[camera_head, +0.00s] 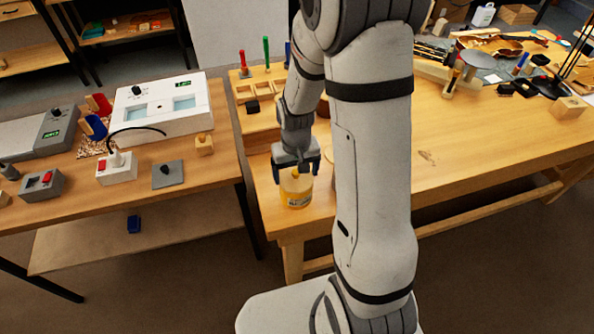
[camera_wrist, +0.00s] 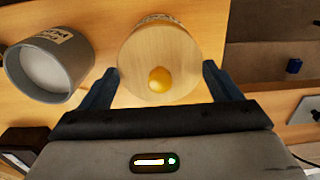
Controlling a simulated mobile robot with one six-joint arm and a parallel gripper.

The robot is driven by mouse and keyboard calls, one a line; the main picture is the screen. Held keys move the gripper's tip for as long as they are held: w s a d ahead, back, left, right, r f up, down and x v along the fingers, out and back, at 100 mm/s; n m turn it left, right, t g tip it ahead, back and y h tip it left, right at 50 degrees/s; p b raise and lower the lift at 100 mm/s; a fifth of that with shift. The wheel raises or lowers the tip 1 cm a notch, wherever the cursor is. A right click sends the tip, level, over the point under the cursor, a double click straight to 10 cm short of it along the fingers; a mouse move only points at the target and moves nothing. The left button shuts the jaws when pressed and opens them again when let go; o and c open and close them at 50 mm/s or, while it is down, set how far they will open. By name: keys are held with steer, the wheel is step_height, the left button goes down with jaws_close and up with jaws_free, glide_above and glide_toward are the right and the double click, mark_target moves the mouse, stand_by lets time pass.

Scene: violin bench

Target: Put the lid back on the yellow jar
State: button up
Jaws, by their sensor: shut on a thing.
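The yellow jar (camera_head: 294,189), with a pale label, is at the left front corner of the wooden bench. My gripper (camera_head: 296,171) points down at its top. In the wrist view, my gripper (camera_wrist: 159,68) has a finger on each side of a round pale wooden lid (camera_wrist: 140,70) with a yellow knob and is shut on it. A label shows just beyond the lid's far edge. The lid is over the jar's top, hiding its mouth; I cannot tell whether it is fully seated.
An open grey jar (camera_wrist: 48,68) with a label stands close left of the lid in the wrist view. My arm hides part of the bench (camera_head: 450,150). A lower side table (camera_head: 215,185) with devices stands left, across a gap. A wooden rack (camera_head: 262,118) is behind.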

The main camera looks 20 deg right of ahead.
stand_by(0.4)
steer(key=o, duration=0.8)
steer(key=shift+o, duration=0.2)
steer(key=shift+r+p, duration=2.35)
steer(key=shift+r, duration=1.2)
steer(key=shift+c, duration=0.2)
jaws_close()
